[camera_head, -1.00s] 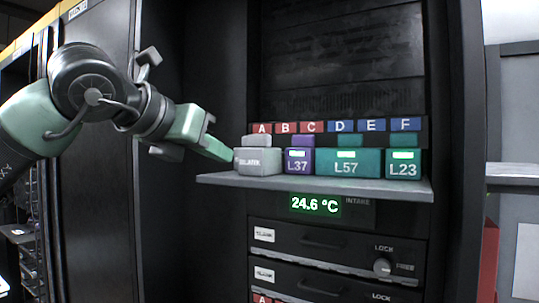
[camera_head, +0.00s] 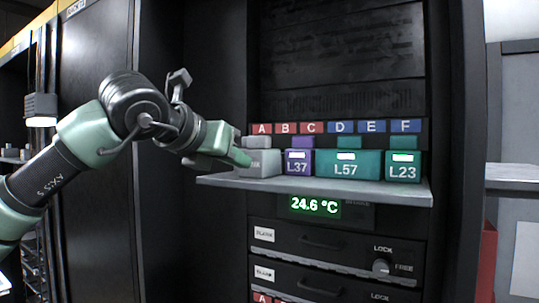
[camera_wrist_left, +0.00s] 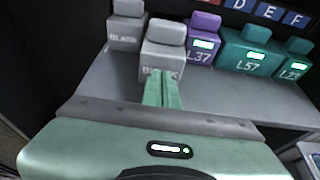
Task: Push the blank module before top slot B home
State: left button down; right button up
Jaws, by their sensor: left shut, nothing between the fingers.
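A grey blank module (camera_head: 262,163) stands at the left of the shelf in the head view, below the red A and B labels. In the left wrist view two grey blank modules show: a nearer one (camera_wrist_left: 163,50) straight ahead of the fingers and another (camera_wrist_left: 125,25) farther back to the left. My left gripper (camera_head: 247,160) is shut and empty, its green fingers pointing at the front of the nearer blank. In the left wrist view the fingertips (camera_wrist_left: 162,75) lie at its lower front face; I cannot tell whether they touch. My right gripper is not in view.
Right of the blank stand the purple L37 module (camera_head: 299,162), the wide teal L57 module (camera_head: 345,165) and the green L23 module (camera_head: 403,167). They stand on a grey shelf (camera_head: 320,186) under slot labels A to F. A bare strip of shelf lies in front.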

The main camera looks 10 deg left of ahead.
aim_at(259, 159)
pick_arm(q)
jog(key=shift+w+d+p, duration=0.45)
jog(key=shift+w+p, duration=0.1)
jog(key=shift+w, duration=0.75)
jog(key=shift+w+d+p, duration=0.5)
jog(key=shift+w+p, duration=0.1)
jog(key=shift+w, duration=0.65)
jog(key=shift+w+d+p, duration=0.45)
jog(key=shift+w+p, duration=0.1)
jog(key=shift+w, duration=0.75)
jog(key=shift+s+a+f+b, duration=0.2)
jog(key=shift+s+b, duration=0.15)
jog(key=shift+b, duration=0.3)
jog(key=s+b, duration=0.1)
jog(key=s+a+b, duration=0.1)
jog(key=s, duration=0.1)
jog(key=s+b, duration=0.2)
jog(key=shift+a, duration=0.35)
jog(key=shift+b+v, duration=0.45)
jog(key=shift+v, duration=0.6)
jog(key=shift+w+f, duration=0.1)
jog(key=shift+f, duration=0.05)
